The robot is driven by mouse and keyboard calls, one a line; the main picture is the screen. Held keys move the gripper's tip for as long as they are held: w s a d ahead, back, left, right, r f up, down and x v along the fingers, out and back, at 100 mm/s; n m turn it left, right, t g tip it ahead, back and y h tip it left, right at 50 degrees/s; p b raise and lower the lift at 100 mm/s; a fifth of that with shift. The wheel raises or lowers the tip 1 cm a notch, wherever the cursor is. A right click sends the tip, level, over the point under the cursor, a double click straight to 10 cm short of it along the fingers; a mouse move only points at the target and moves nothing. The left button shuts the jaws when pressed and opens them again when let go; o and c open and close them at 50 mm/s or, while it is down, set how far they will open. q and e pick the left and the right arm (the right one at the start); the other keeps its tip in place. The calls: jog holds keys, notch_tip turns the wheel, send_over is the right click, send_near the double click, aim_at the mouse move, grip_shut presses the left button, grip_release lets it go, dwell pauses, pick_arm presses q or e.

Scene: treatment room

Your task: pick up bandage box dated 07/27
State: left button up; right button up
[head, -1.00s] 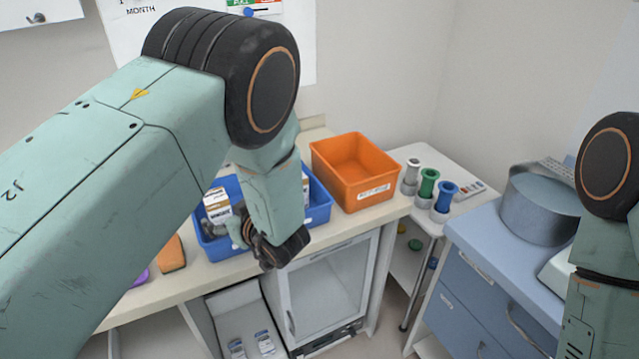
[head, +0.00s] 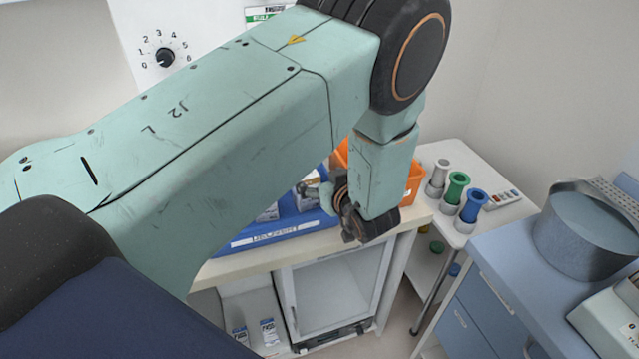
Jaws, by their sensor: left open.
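Small white and grey boxes stand in a blue bin (head: 238,243) on the counter. One box (head: 310,202) is beside my left gripper and partly hidden by it; another box (head: 268,213) is further left, mostly behind my arm. Two more small boxes (head: 240,336) (head: 269,331) are low down under the counter. No date is readable on any box. My left gripper (head: 354,228) is open, with nothing seen in it. It points down at the right end of the blue bin, near the counter's front edge. My right gripper is out of view.
An orange bin (head: 414,184) is mostly hidden behind my left forearm. A white side stand (head: 478,222) holds grey, green and blue cylinders. A glass-fronted cabinet (head: 335,290) is under the counter. A blue cabinet with a round metal container (head: 585,240) is at right.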

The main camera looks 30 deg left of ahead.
aim_at(306, 176)
pick_arm(q)
jog(key=x, duration=0.4)
jog(key=s+x, duration=0.1)
jog(key=x, duration=0.2)
jog(key=shift+s+a+f+p, duration=0.15)
jog(key=shift+a+f+p, duration=0.05)
jog(key=shift+a+p, duration=0.2)
jog(key=shift+a, duration=0.15)
jog(key=shift+f, duration=0.1)
jog(key=shift+w+a, duration=0.1)
jog(key=shift+w, duration=0.25)
jog(key=c, duration=1.3)
